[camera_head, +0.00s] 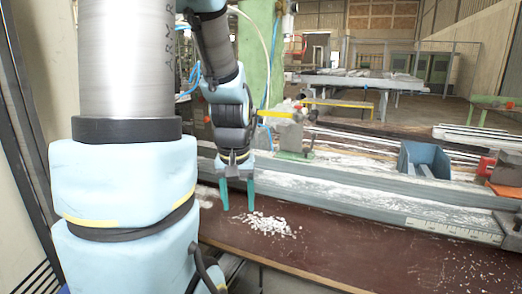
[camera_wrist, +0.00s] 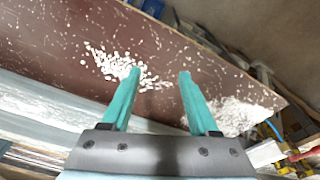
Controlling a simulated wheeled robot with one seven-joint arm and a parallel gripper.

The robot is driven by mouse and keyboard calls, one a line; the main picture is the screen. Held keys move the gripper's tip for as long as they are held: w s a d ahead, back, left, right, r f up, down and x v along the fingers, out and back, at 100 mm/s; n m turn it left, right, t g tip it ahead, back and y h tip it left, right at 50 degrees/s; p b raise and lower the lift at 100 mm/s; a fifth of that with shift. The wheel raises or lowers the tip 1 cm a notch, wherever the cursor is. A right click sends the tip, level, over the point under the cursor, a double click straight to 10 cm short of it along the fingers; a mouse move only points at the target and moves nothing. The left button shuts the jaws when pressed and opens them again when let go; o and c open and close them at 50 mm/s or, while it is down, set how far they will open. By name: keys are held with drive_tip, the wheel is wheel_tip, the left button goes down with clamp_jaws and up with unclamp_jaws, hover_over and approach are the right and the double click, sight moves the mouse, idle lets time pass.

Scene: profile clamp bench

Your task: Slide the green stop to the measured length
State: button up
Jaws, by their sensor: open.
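My gripper (camera_head: 237,209) hangs with its two teal fingers apart and pointing down, in front of the long grey rail (camera_head: 330,190). Nothing is between the fingers; it also shows empty in the wrist view (camera_wrist: 160,72). A grey block with a green base (camera_head: 294,155) stands behind the rail, right of my gripper and apart from it; I cannot tell if this is the green stop. A pale ruled scale (camera_head: 455,231) is on the rail's front face at the right. No green stop shows clearly in the wrist view.
White chips (camera_head: 268,222) lie on the brown bench top (camera_head: 350,240) beside my gripper. A blue open bin (camera_head: 424,160) stands behind the rail. A red knob (camera_head: 487,166) and an orange block (camera_head: 505,178) are at the right edge. The front bench top is mostly free.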

drive_tip(key=shift+m, duration=0.3)
drive_tip(key=s, duration=0.1)
drive_tip(key=s+a+f, duration=0.1)
drive_tip(key=s, duration=0.2)
drive_tip(key=shift+s+a+f, duration=0.1)
drive_tip(key=shift+a+f, duration=0.1)
drive_tip(key=shift+f, duration=0.05)
idle(1.5)
